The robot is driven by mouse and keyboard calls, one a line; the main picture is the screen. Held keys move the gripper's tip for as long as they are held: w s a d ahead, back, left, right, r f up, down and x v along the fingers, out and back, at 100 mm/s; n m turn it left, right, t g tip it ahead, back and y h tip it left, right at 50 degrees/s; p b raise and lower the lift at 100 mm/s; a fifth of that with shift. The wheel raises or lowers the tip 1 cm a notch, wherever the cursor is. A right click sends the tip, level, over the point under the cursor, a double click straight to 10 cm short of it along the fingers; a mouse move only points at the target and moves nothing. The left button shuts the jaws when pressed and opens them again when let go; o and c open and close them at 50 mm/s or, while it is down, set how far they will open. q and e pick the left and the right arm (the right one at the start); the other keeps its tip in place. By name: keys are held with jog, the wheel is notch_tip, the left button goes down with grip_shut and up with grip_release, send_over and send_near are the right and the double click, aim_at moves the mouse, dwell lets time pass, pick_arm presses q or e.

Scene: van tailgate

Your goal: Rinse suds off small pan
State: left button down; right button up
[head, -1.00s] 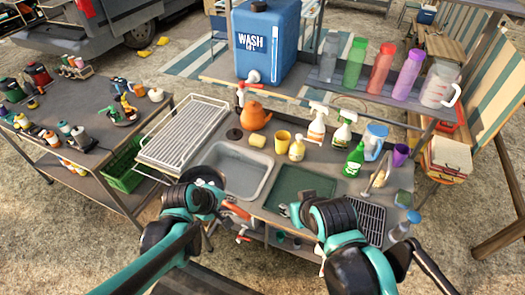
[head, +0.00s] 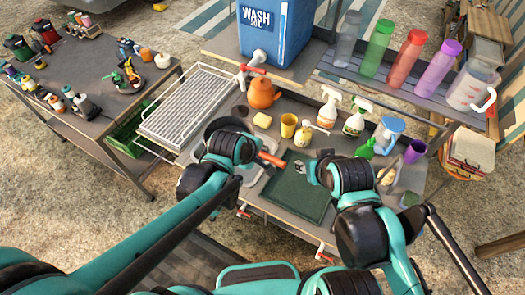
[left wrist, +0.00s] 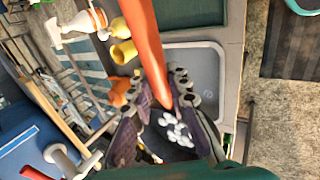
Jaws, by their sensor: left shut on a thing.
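The small dark pan (head: 226,126) with an orange handle (head: 273,160) is over the sink (head: 248,174) in the head view, partly hidden by my left arm. My left gripper (head: 256,154) is shut on the orange handle. In the left wrist view the handle (left wrist: 149,48) runs between the fingers, and white suds (left wrist: 176,130) lie in clumps on the dark pan surface. My right gripper (head: 306,170) is over the green mat, its fingertips small and partly hidden; I cannot tell whether it is open.
A blue wash tank (head: 273,30) with a tap (head: 259,58) stands on the raised shelf behind. An orange kettle (head: 262,93), sponge (head: 263,120), yellow cup (head: 288,125) and spray bottles (head: 330,106) line the back. A drying rack (head: 186,103) is left of the sink; a green mat (head: 293,200) is right.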

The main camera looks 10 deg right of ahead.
pick_arm(q)
jog(key=shift+w+d+f, duration=0.15)
jog(key=shift+w, duration=0.25)
jog(key=w+d+f+b, duration=0.2)
jog(key=w+d+b, duration=0.1)
jog(key=w, duration=0.8)
jog(key=shift+w+d+f+b, duration=0.2)
jog(key=shift+d+b, duration=0.2)
jog(key=shift+d, duration=0.45)
